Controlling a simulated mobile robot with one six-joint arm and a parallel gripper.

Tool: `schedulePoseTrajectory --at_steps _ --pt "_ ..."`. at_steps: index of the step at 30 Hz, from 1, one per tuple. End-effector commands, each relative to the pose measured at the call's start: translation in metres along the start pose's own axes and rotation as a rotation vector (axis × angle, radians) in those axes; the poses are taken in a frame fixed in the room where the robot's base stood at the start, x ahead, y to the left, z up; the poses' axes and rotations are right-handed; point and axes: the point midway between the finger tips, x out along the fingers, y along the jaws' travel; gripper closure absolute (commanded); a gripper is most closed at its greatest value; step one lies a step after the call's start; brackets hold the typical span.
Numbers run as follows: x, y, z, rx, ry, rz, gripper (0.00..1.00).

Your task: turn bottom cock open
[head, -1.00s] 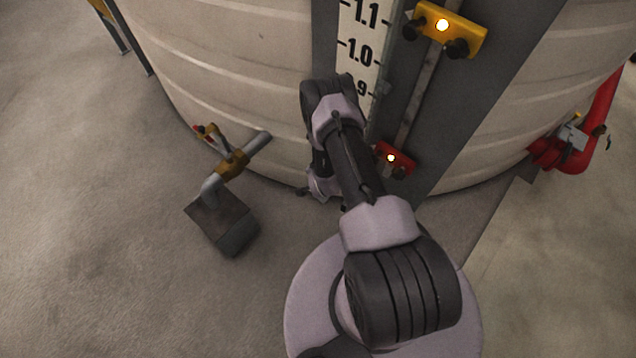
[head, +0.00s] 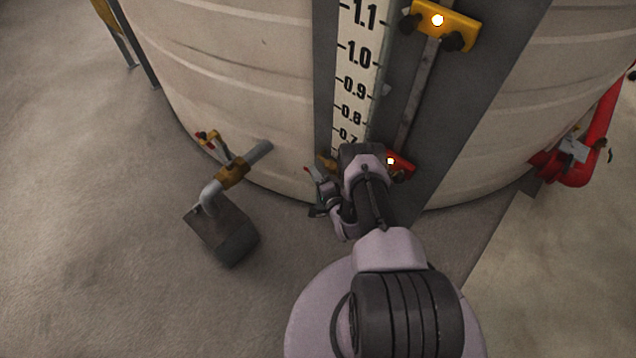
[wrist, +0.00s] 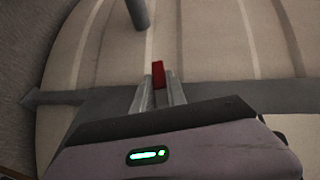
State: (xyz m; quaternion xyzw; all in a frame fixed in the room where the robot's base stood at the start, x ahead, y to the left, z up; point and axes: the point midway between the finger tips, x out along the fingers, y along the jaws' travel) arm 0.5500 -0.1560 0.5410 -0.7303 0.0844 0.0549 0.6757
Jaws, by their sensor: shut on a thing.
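A small brass-coloured fitting (head: 326,163), which looks like the bottom cock, shows at the foot of the level scale in the head view, partly hidden by my arm. My gripper (wrist: 160,88) is shut on a red handle (wrist: 158,72), whose tip shows between the two grey fingers in the wrist view. In the head view my wrist is low against the tank, just left of and below the red lit bracket (head: 401,165). The rest of the handle and its join to the cock are hidden, so I cannot tell its angle to the pipe.
The pale ribbed tank (head: 235,80) fills the back. A brass valve (head: 232,172) on a grey pipe sticks out at left, above a dark block (head: 222,235). A yellow lit bracket (head: 440,25) is higher up. Red pipework (head: 575,165) stands at right.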

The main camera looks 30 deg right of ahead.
Motion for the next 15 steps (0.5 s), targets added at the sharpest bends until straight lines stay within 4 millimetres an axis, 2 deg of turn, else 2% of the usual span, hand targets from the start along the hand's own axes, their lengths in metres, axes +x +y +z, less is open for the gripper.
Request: schedulePoseTrajectory --at_steps 15 --pt "0.003 -0.009 -0.002 0.083 0.005 -0.194 1.0"
